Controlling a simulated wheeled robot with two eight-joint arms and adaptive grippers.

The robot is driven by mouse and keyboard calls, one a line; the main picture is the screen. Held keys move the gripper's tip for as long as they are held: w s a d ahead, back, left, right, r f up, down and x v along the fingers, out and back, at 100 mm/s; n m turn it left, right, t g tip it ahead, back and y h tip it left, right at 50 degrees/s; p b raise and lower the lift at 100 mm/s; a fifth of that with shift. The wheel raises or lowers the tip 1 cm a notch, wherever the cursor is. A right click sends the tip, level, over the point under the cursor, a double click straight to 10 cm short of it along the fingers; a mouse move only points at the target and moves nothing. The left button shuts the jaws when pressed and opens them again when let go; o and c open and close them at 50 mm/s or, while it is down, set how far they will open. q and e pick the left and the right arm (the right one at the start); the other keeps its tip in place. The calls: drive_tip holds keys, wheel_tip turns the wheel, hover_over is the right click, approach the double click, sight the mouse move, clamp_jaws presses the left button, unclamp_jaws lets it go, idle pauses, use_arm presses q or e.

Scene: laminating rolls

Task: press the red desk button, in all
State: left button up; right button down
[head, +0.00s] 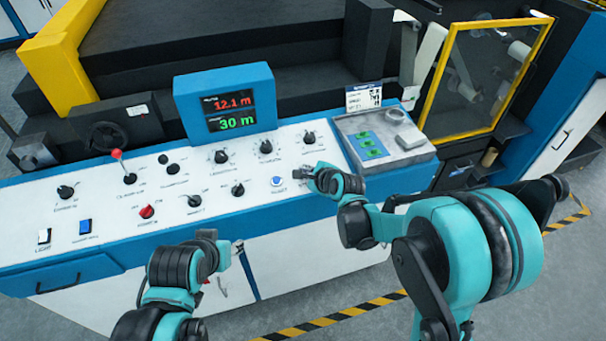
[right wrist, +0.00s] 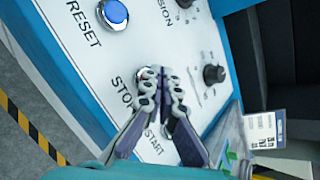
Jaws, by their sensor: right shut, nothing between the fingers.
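My right gripper (head: 306,173) is over the right part of the white desk panel (head: 225,165), just right of the blue-lit RESET button (head: 277,181). In the right wrist view my right gripper (right wrist: 162,86) is shut and empty, with its fingertips at the panel between the STOP and START labels. I cannot tell whether the fingertips touch a button. My left gripper (head: 239,247) hangs in front of the desk, away from the panel; its jaws are too unclear to read.
A red knob (head: 147,212) and a red-ball lever (head: 117,155) are on the panel's left. Black knobs, such as one (head: 308,137) behind my right gripper, stand up nearby. A display (head: 225,100) rises behind. A grey tray (head: 405,158) with green items is at the right.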

drive_tip(key=shift+f, duration=0.15)
idle(0.3)
drive_tip(key=shift+s+r+p, duration=0.15)
drive_tip(key=shift+r+p, duration=0.3)
drive_tip(key=shift+r, duration=0.4)
drive_tip(key=r+p, duration=0.2)
drive_tip(key=r, duration=0.1)
drive_tip(key=r+p, duration=0.1)
drive_tip(key=r, duration=0.1)
drive_tip(key=shift+s+d+p, duration=0.2)
drive_tip(key=shift+s+p, duration=0.15)
drive_tip(key=shift+s, duration=0.05)
